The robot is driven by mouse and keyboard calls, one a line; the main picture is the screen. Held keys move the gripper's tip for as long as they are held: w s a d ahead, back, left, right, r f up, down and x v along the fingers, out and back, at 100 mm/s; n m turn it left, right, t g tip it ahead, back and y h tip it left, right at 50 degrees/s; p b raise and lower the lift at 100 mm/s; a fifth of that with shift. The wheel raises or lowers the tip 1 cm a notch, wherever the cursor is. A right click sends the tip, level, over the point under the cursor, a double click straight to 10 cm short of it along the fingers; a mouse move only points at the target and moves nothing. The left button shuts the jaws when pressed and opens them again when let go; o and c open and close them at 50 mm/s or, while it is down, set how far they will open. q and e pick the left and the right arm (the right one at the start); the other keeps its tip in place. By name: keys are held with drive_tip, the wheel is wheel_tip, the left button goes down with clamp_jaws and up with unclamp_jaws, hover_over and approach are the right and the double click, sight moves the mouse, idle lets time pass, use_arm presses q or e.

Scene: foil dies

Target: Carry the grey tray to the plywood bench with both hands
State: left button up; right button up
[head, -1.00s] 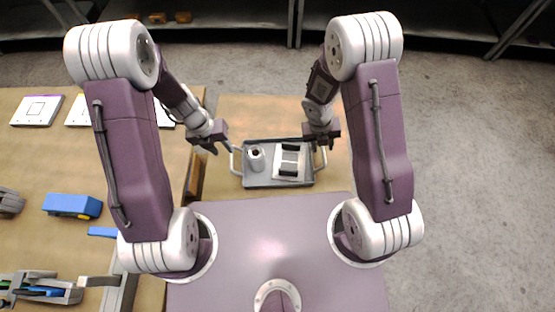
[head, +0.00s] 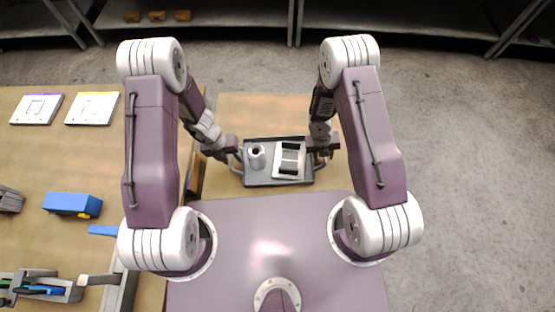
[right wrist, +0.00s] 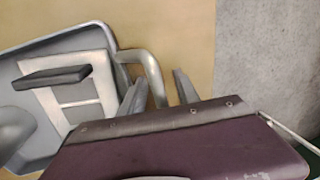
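The grey tray (head: 262,183) lies flat on a small wood-topped table (head: 255,112) in front of me, bearing a metal cylinder (head: 257,158) and a white plate with dark bars (head: 289,172). Its right handle (right wrist: 152,72) stands between the spread fingers of my right gripper (right wrist: 160,95), which is open with a gap beside the handle. My left gripper (head: 232,154) is at the tray's left handle (head: 235,165). Its fingers are too small to tell their opening. A large wood-topped bench (head: 60,150) stands at the left.
On the left bench are a blue block (head: 72,204), white plates (head: 92,108) and grey tool holders (head: 45,288). A narrow gap separates the bench from the small table. Open grey floor (head: 470,180) lies to the right; dark shelves (head: 220,18) stand at the back.

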use_arm(q)
clamp_jaws()
use_arm(e)
clamp_jaws()
drive_tip(key=shift+r, duration=0.1)
idle(1.0)
